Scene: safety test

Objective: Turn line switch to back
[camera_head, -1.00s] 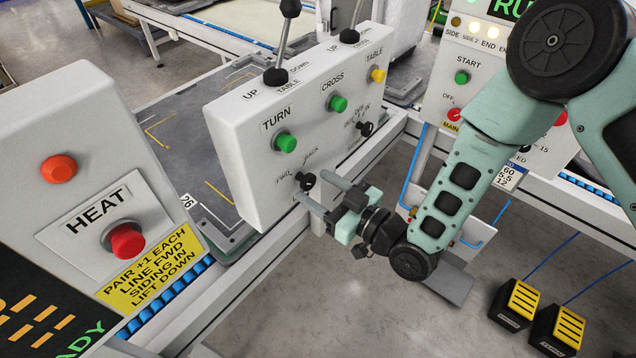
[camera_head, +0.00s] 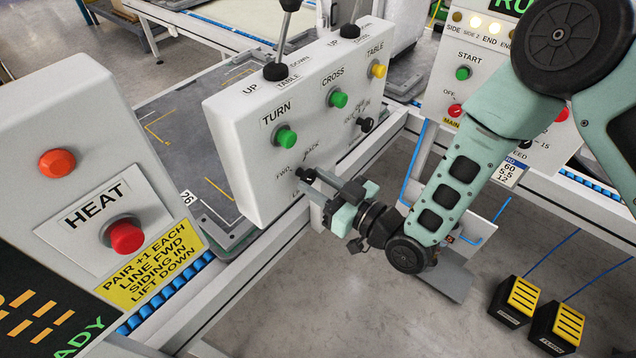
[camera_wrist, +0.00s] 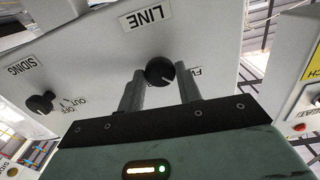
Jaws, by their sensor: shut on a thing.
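The line switch (camera_head: 304,173) is a small black knob low on the white control box, between the labels FWD and BACK. In the wrist view the knob (camera_wrist: 158,70) sits below the word LINE, with a white mark pointing down and right in the picture. My gripper (camera_head: 318,181) reaches it from the right and is shut on it. The grey fingertips (camera_wrist: 160,88) stand on either side of the knob in the wrist view. They partly hide the knob's edges and the labels beside it.
A second black knob, the siding switch (camera_head: 365,124), is right of the line switch. Green TURN (camera_head: 286,138) and CROSS (camera_head: 338,99) buttons and a yellow TABLE button (camera_head: 379,71) are above. The red HEAT button (camera_head: 126,236) is left. Open floor lies below my gripper.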

